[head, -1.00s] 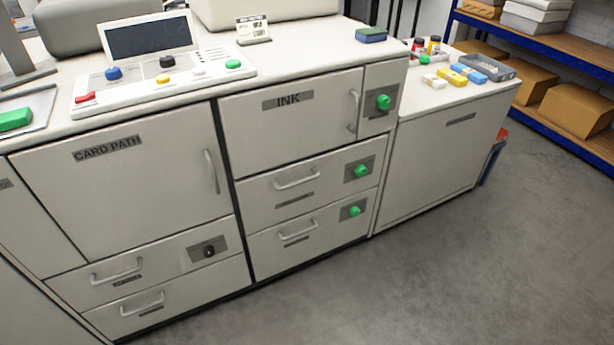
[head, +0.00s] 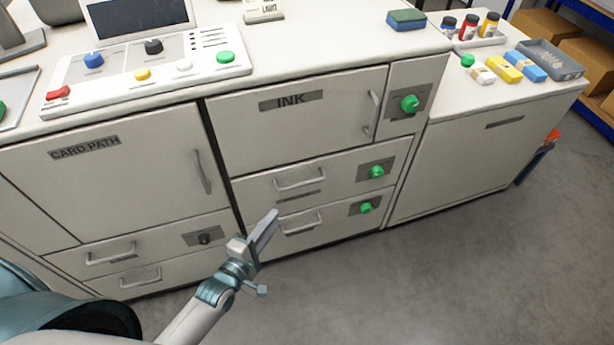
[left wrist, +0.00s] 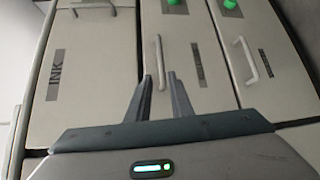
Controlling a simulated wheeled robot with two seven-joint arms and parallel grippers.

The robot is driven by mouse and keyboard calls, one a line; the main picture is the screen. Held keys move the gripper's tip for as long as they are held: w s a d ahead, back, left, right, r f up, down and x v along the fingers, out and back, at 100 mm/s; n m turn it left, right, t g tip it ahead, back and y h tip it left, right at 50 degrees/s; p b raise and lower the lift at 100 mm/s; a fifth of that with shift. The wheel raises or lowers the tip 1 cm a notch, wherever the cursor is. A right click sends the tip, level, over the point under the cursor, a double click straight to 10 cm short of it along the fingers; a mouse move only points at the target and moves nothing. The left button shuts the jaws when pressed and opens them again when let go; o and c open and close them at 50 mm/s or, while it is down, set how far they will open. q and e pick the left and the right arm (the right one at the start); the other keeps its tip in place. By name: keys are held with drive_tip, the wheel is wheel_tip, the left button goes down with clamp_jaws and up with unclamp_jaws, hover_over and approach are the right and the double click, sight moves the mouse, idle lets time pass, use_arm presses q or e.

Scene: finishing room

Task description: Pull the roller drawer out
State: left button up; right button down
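Two white drawers sit under the INK door, each with a bar handle, a small label too small to read, and a green knob. I cannot tell by label which is the roller drawer. The upper drawer's handle (head: 300,179) also shows in the left wrist view (left wrist: 160,62). The lower drawer's handle (head: 301,223) shows there too (left wrist: 246,62). Both drawers look shut. My left gripper (head: 270,218) is open and empty in front of these drawers. In the wrist view its fingertips (left wrist: 160,76) line up either side of the upper handle, apparently short of it. My right gripper is not in view.
The INK door (head: 290,120) is above and the CARD PATH door (head: 110,170) to the left, with two more drawers below it. A control panel (head: 150,75) and a sponge (head: 406,20) are on top. The floor (head: 450,270) in front is clear.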

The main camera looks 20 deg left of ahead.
sight(301, 183)
use_arm(q)
drive_tip(key=shift+s, duration=0.1)
